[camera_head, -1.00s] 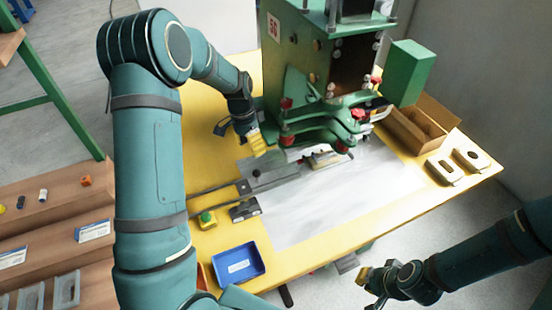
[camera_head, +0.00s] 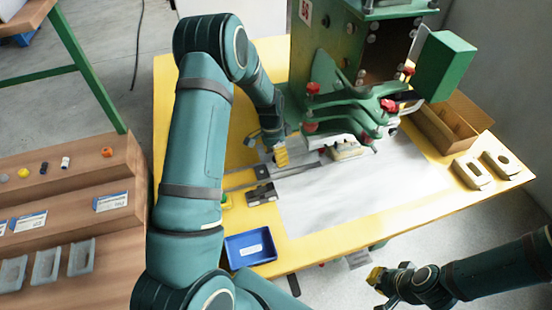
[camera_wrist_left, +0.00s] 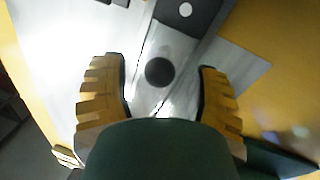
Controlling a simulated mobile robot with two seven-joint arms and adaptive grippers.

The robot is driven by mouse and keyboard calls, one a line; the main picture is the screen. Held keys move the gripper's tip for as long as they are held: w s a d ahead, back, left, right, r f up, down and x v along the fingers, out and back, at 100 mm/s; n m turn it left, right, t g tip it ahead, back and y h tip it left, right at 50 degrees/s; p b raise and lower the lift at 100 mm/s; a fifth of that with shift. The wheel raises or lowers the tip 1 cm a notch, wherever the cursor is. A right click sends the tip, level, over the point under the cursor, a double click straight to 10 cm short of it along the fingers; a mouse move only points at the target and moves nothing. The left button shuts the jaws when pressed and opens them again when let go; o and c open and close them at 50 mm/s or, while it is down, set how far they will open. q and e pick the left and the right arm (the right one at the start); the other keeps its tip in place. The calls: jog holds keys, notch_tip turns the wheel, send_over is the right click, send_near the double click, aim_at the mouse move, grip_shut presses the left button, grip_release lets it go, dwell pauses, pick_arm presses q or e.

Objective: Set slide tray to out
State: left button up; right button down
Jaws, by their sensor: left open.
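The slide tray (camera_head: 309,159) is a flat grey metal piece at the front left of the green press, on the yellow table. In the left wrist view a grey metal strip with a round dark knob (camera_wrist_left: 159,71) lies between my fingers. My left gripper (camera_head: 280,157) has yellow ribbed fingers and hangs at the tray's left end. It is open in the left wrist view (camera_wrist_left: 161,66), with a finger on either side of the knob and gaps to both. My right gripper (camera_head: 376,280) is off the table's front edge, too small to read.
The green press (camera_head: 345,60) with red knobs stands behind the tray. A blue bin (camera_head: 250,248) and a small dark block (camera_head: 261,193) are at the front left. A cardboard box (camera_head: 440,130) and beige parts (camera_head: 472,174) are at right. The white sheet (camera_head: 350,195) is largely clear.

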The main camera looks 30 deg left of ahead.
pick_arm(q)
jog(key=shift+d+f, duration=0.1)
jog(key=shift+f, duration=0.4)
grip_shut()
jog(key=s+a, duration=0.6)
jog(key=s, duration=0.1)
jog(key=s+a+b, duration=0.1)
jog(key=s+a, duration=0.6)
jog(key=s, duration=0.1)
jog(key=s+a, duration=0.6)
jog(key=s, duration=0.2)
jog(key=shift+s+a, duration=0.15)
jog(key=shift+a, duration=0.2)
grip_release()
jog(key=shift+s+a, duration=0.1)
jog(key=shift+s, duration=0.05)
jog(key=shift+r, duration=0.1)
